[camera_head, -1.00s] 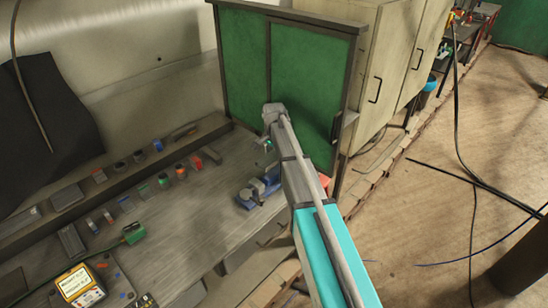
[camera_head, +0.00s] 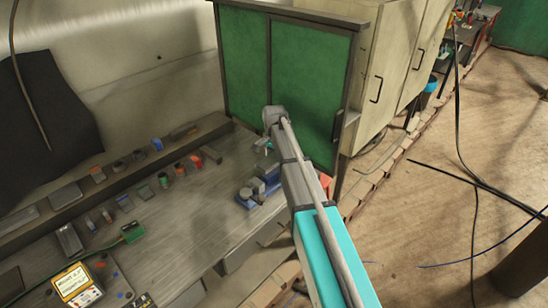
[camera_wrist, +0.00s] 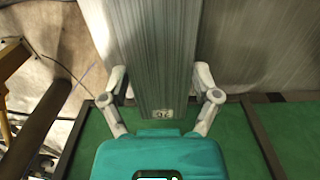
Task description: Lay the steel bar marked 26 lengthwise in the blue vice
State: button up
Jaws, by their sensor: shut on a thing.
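My gripper (camera_wrist: 160,82) is shut on a long, flat grey steel bar (camera_wrist: 156,50). A finger presses on each side of it in the wrist view. The bar's near end carries a small pale label that looks like 26, small and blurred. Its far end runs out of the top of the wrist view. The blue vice (camera_head: 250,193) stands on the bench near its right end in the head view, partly behind my arm. My gripper (camera_head: 264,146) is small there, above and behind the vice. I cannot make out the bar in that view.
The grey bench (camera_head: 170,225) holds several small coloured parts in rows along its back. A yellow-faced meter (camera_head: 75,283) and a green connector (camera_head: 133,232) are at the front left. A green-panelled cabinet (camera_head: 310,75) stands just beyond the gripper. A red item (camera_head: 325,181) shows beside my arm.

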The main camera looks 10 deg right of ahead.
aim_at(274, 172)
jog(key=shift+f+b, duration=2.25)
jog(key=shift+f, duration=0.2)
jog(key=shift+f, duration=0.1)
jog(key=o, duration=1.1)
jog(key=shift+o, duration=0.2)
